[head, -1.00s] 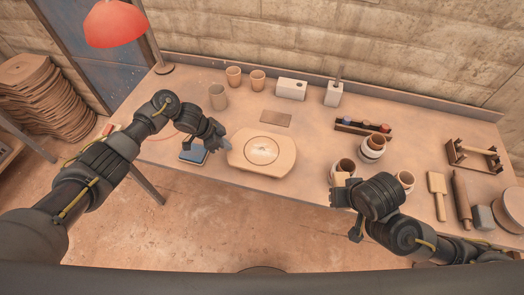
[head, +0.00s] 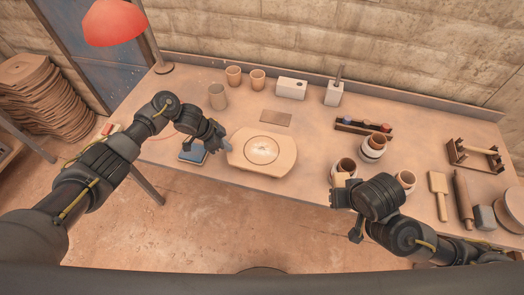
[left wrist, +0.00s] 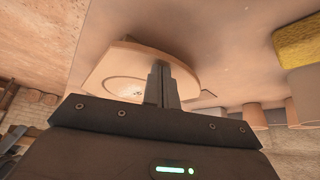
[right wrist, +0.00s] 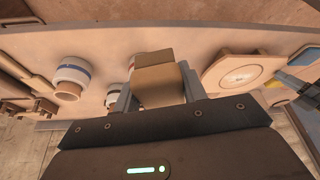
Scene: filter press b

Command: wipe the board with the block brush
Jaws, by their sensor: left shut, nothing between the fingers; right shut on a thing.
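The board (head: 236,158) is a pale wooden slab with clipped corners, lying near the table's front edge. A dark ring and a whitish patch show at its middle, and it also shows in the left wrist view (left wrist: 104,65). My right gripper (right wrist: 155,95) is shut on a tan wooden block, which I take for the block brush (right wrist: 158,78). In the head view the brush (head: 341,179) is held at the front edge, right of the board and apart from it. Its underside is hidden. My left gripper (head: 220,143) is shut and empty, just left of the board.
A blue-topped block (head: 193,155) lies beneath the left gripper. Stacked cups (head: 372,147) and another cup (head: 405,181) stand close to the right gripper. A paddle (head: 438,195) and rolling pin (head: 462,200) lie farther right.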

